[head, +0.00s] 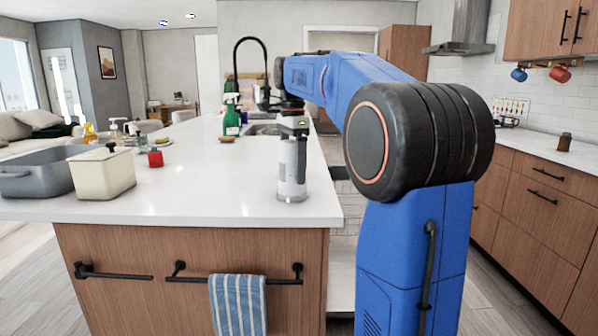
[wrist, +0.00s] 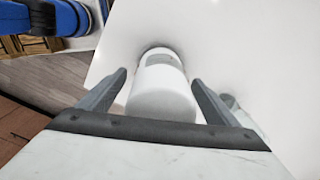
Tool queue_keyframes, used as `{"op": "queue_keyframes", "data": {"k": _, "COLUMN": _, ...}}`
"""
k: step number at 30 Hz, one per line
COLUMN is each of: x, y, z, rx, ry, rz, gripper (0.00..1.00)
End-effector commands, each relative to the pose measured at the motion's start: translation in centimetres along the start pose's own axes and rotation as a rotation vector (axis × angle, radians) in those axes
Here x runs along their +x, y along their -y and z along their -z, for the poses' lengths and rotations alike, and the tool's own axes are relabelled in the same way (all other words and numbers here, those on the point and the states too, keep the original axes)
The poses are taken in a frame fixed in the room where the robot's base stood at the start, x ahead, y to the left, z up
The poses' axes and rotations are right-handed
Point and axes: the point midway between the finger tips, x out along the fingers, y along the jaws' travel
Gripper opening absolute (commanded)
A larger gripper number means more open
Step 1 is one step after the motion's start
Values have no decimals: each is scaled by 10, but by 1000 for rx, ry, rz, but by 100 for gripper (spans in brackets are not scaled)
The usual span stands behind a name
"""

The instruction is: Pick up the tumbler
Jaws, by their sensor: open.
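A pale white and grey cylinder, which looks like the tumbler (head: 292,184), stands upright near the front right corner of the white island counter (head: 200,190). My gripper (head: 293,142) points down over it from above. In the wrist view the tumbler (wrist: 162,100) shows as a white cylinder with a grey patch, and the open fingers of my gripper (wrist: 160,77) lie one on each side of it. A gap shows beside each fingertip. The lower part of the fingers is hard to make out in the head view.
A grey tub (head: 38,174), a cream bin (head: 103,174) and a small red item (head: 155,158) stand at the left. A green spray bottle (head: 231,118) stands farther back by the black faucet (head: 240,62). The counter left of the tumbler is clear.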

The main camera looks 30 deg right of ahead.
Motion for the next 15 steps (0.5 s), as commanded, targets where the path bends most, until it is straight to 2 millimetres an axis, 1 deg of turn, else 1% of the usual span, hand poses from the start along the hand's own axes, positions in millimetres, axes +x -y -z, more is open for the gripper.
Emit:
{"op": "queue_keyframes", "data": {"k": 3, "x": 8, "y": 4, "z": -2, "rx": 1, "ry": 0, "rz": 0, "gripper": 84}}
{"op": "queue_keyframes", "data": {"k": 10, "x": 8, "y": 5, "z": -2, "rx": 2, "ry": 0, "rz": 1, "gripper": 84}}
{"op": "queue_keyframes", "data": {"k": 11, "x": 8, "y": 5, "z": -2, "rx": 2, "ry": 0, "rz": 1, "gripper": 79}}
{"op": "queue_keyframes", "data": {"k": 12, "x": 8, "y": 5, "z": -2, "rx": 2, "ry": 0, "rz": 1, "gripper": 70}}
{"op": "queue_keyframes", "data": {"k": 14, "x": 8, "y": 5, "z": -2, "rx": 2, "ry": 0, "rz": 0, "gripper": 55}}
{"op": "queue_keyframes", "data": {"k": 15, "x": 8, "y": 4, "z": -2, "rx": 2, "ry": 0, "rz": 0, "gripper": 46}}
